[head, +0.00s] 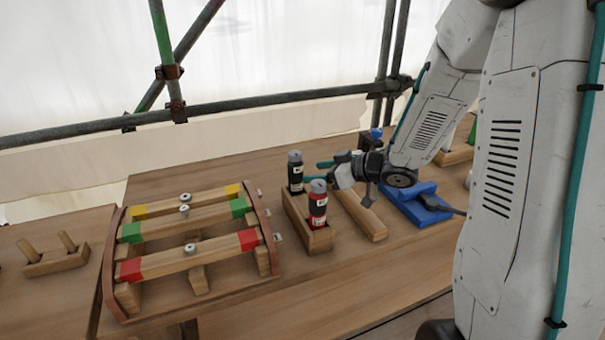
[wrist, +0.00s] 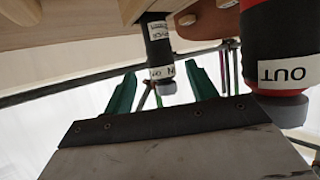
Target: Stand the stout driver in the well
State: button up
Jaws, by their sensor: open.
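A black cylinder (head: 296,175) with white labels and a grey cap stands upright at the far end of a wooden holder (head: 293,213). A red cylinder (head: 317,208) with a grey cap stands upright at its near end. The red one looks thicker; I cannot tell for certain which is the stout driver, or which opening is the well. My gripper (head: 320,172) is open and empty, its teal fingers pointing at the black cylinder from the right. In the inverted wrist view, the black cylinder (wrist: 160,48) shows between the fingers, and the red one, marked OUT (wrist: 285,45), is close beside them.
A wooden rack (head: 268,232) with yellow, green and red banded bars and bolts stands left. A wooden bar (head: 362,217) lies right of the holder, then a blue stand (head: 415,208) beneath my arm. A pegged block (head: 55,260) sits far left. Scaffold pipes run behind the table.

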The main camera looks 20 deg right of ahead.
jog(key=s+d+r+m+g+h, duration=0.1)
jog(key=s+d+r+m+h, duration=0.4)
jog(key=s+d+r+h, duration=0.4)
jog(key=s+a+r+m+g, duration=0.1)
jog(key=s+a+g, duration=0.3)
jog(key=s, duration=0.7)
jog(key=s+a+r+m+g, duration=0.1)
jog(key=s+a+g, duration=0.3)
jog(key=s+a, duration=0.3)
jog(key=s, duration=0.5)
jog(key=shift+s+a+r+m+y, duration=0.15)
jog(key=shift+a+r+m+y, duration=0.15)
jog(key=shift+a+r+y, duration=0.1)
